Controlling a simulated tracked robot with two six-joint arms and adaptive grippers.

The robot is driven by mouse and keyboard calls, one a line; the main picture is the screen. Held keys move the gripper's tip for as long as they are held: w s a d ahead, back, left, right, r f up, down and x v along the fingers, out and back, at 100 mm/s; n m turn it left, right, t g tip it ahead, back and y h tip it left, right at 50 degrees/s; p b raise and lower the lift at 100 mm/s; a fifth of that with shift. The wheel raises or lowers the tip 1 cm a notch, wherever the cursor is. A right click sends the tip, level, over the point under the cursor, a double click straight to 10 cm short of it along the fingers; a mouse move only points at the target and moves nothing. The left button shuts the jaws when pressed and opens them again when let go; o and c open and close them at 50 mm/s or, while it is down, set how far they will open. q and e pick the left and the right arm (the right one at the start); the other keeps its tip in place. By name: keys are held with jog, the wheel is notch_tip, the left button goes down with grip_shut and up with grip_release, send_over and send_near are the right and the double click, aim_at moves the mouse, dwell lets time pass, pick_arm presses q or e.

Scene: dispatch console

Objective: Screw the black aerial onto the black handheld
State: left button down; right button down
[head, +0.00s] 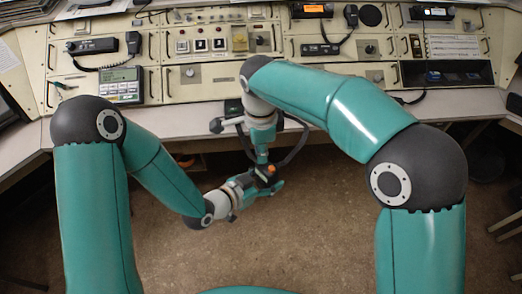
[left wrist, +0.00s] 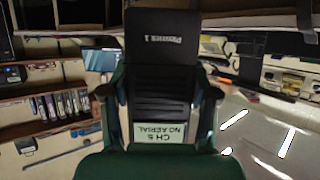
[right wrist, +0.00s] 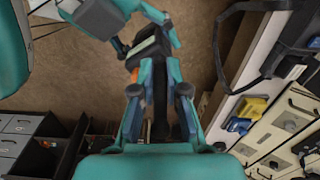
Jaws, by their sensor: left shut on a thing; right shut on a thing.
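The black handheld (left wrist: 162,82) fills the middle of the left wrist view, between the fingers of my left gripper (left wrist: 160,100), which is shut on it. Its pale label reads "CH 5 NO AERIAL" upside down. In the head view my left gripper (head: 264,184) is in front of the console, over the floor. My right gripper (head: 263,155) is just above it, pointing down. In the right wrist view a dark slim thing, apparently the black aerial (right wrist: 161,108), is between the fingers of my right gripper (right wrist: 160,92). The handheld's end is close ahead; whether they touch is unclear.
The console desk (head: 185,118) runs behind the grippers, with radios, a keypad unit (head: 120,85) and corded microphones (head: 133,42). Black cables loop beside my right wrist. A blue and yellow connector (right wrist: 245,112) shows at the right wrist view's right. Brown floor is open below the grippers.

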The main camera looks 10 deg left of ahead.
jog(key=m, duration=0.4)
jog(key=shift+w, duration=0.15)
jog(key=m, duration=0.4)
jog(key=shift+w+m, duration=0.1)
jog(key=shift+m, duration=0.3)
jog(key=c, duration=1.2)
grip_release()
jog(key=shift+r, duration=2.25)
